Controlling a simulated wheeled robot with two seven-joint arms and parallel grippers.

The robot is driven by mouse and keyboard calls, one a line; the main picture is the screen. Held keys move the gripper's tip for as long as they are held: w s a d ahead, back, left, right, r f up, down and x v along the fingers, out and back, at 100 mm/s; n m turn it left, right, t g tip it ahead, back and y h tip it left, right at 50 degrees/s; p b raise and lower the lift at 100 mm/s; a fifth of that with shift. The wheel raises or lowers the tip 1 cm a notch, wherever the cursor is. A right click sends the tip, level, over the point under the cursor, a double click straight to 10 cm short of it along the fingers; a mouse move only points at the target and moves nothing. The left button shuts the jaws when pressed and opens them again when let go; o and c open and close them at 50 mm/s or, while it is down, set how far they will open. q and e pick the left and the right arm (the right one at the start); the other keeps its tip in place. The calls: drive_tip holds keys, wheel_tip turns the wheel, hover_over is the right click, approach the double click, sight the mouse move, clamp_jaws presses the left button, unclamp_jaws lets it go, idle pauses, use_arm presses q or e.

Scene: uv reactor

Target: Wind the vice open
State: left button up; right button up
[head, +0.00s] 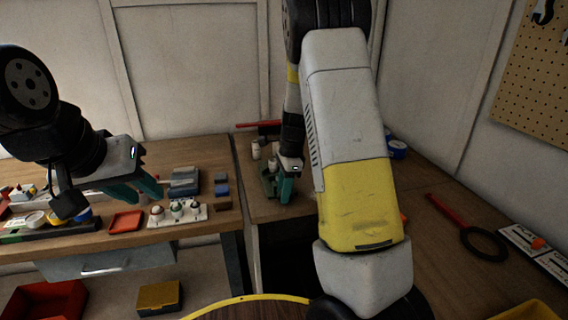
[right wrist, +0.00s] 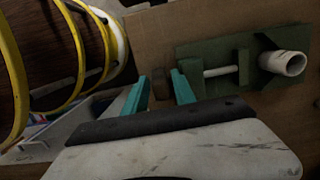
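The vice is a dark green fixture (head: 268,182) on the wooden bench in the head view, left of my right arm. In the right wrist view the green vice (right wrist: 218,82) shows a pale screw rod and a white, pipe-like cylinder (right wrist: 286,63). My right gripper (head: 288,188) is beside the vice. In the right wrist view its teal fingers (right wrist: 160,82) stand apart, with a small dark brown block (right wrist: 160,92) between or just beyond them; contact cannot be told. My left gripper (head: 143,190) is open and empty above the left bench.
A tray of small knobs (head: 178,214), a red tray (head: 126,222) and grey blocks (head: 184,180) lie on the left bench. A red-handled ring tool (head: 483,243) lies on the right bench. A yellow-banded barrel (right wrist: 50,50) shows in the right wrist view.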

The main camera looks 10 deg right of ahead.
drive_tip(key=y, duration=0.1)
drive_tip(key=d+y, duration=0.1)
drive_tip(key=shift+y, duration=0.3)
drive_tip(key=v, duration=0.7)
drive_tip(key=shift+r, duration=0.35)
drive_tip(key=shift+o, duration=0.5)
drive_tip(key=shift+w, duration=0.1)
